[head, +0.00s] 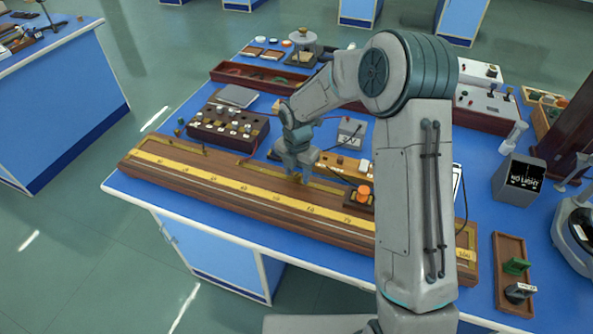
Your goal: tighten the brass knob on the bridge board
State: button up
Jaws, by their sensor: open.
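The bridge board (215,192) is a long wooden board with a yellow scale and brass strips, lying along the front edge of the blue bench. My gripper (298,176) points down over the middle of the board, close above its back brass strip. Its jaws are apart, and a small brass-coloured part shows at the fingertips. I cannot tell whether that part is the brass knob or whether the fingers touch it. Small brass posts (204,150) stand at the board's left back. My arm hides part of the board's right side.
A dark resistance box (228,128) with several knobs stands behind the board. A small block with an orange knob (364,192) is right of my gripper. A grey display box (517,180) and a wooden tray (509,248) are at the right. Thin wires run behind the board.

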grip_shut()
